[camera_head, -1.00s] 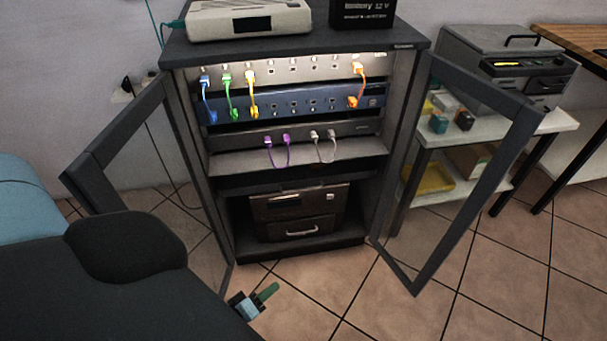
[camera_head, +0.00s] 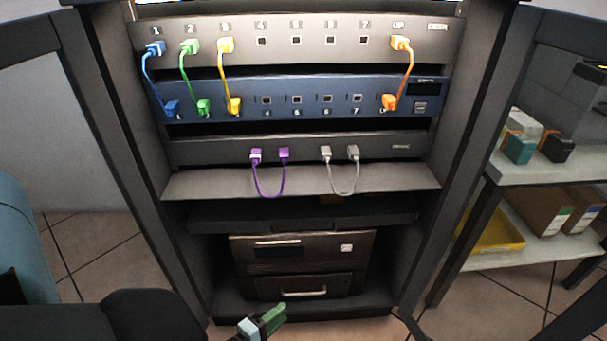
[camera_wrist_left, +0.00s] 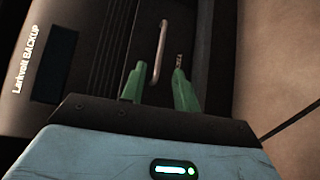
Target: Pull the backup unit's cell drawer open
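The backup unit (camera_head: 325,249) is a dark box on the cabinet's bottom shelf. Its cell drawer (camera_head: 340,284) is at the lower front and looks shut, with a pale bar handle (camera_head: 303,293). My left gripper (camera_head: 273,316) is in front of the cabinet, below and left of the handle. In the left wrist view its green fingers (camera_wrist_left: 159,68) are apart and empty. The handle (camera_wrist_left: 157,55) shows beyond and between the fingertips, and I see no contact. The unit's label and dark display (camera_wrist_left: 54,65) are at the left there. My right gripper is not in view.
Open cabinet doors stand on both sides, the right door frame (camera_head: 490,110) near the shelving. Patch cables, including a purple one (camera_head: 269,193) and a grey one (camera_head: 343,190), hang above the unit. A dark shelf (camera_head: 300,214) lies just over it. Tiled floor shows below.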

